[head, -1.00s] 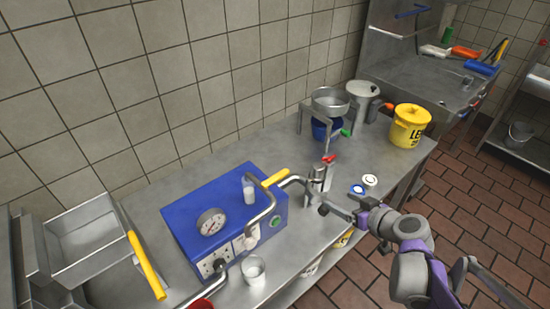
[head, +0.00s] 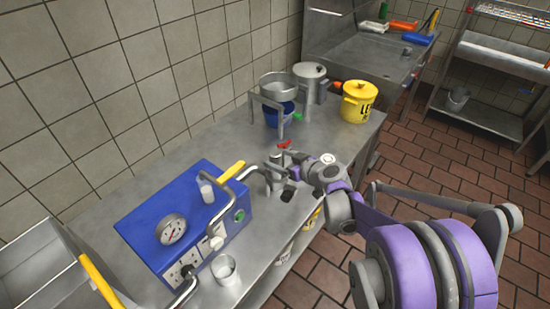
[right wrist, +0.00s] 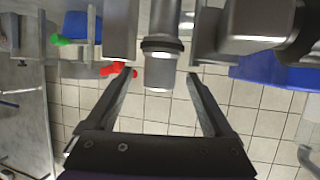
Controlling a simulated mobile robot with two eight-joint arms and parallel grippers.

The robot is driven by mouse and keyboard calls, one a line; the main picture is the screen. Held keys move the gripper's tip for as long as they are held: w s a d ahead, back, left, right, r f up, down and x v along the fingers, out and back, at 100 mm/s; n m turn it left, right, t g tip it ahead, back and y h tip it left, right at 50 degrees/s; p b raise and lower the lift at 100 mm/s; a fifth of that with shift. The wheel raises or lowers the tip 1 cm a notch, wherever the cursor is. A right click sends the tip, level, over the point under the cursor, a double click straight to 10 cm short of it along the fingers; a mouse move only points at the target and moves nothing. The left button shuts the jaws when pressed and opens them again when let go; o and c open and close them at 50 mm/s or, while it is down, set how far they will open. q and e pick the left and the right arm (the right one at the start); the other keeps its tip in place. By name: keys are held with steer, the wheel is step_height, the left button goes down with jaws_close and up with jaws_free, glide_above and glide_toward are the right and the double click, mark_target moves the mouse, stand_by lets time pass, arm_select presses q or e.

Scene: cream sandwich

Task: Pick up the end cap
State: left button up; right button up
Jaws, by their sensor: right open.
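My right gripper (head: 291,182) reaches over the steel counter to the upright metal pipe fitting (head: 275,165) beside the blue machine. In the right wrist view its open fingers (right wrist: 160,84) stand on either side of a short grey metal cylinder end (right wrist: 158,77) with a dark ring behind it. This looks like the end cap; I cannot tell whether the fingers touch it. A white round cap (head: 328,158) shows just past my right wrist. My left gripper is not in view.
The blue machine (head: 160,205) with a gauge and bent pipes stands left of the fitting. A clear cup (head: 226,270) stands in front of it.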

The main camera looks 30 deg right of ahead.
steer(key=shift+w+f, duration=0.25)
steer(key=shift+w, duration=0.35)
jaws_close()
